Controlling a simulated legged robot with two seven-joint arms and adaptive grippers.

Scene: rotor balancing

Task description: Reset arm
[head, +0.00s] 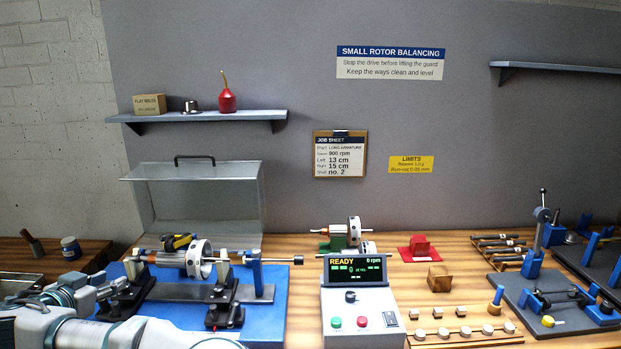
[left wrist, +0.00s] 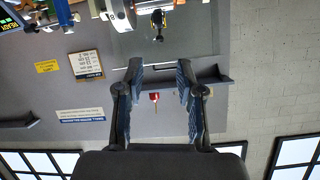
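My left arm comes in low from the left in the head view. My left gripper (head: 126,288) is by the left end of the blue balancing machine (head: 270,318), partly mixed with dark machine parts. In the left wrist view, which is upside down, the left gripper (left wrist: 160,68) is open, its two dark fingers apart with nothing between the tips. The shaft with its white rotor disc (head: 199,260) lies across the machine; the disc also shows in the left wrist view (left wrist: 121,15). A yellow and black item (head: 178,242) sits beside the disc. My right gripper is not in view.
A clear guard (head: 200,205) stands behind the machine. The control box (head: 358,305) reads READY, 0 rpm. A wooden block (head: 438,277), a red stand (head: 419,248) and a row of small pieces (head: 465,333) are to its right. A wall shelf (head: 205,117) holds a red oil can (head: 227,98).

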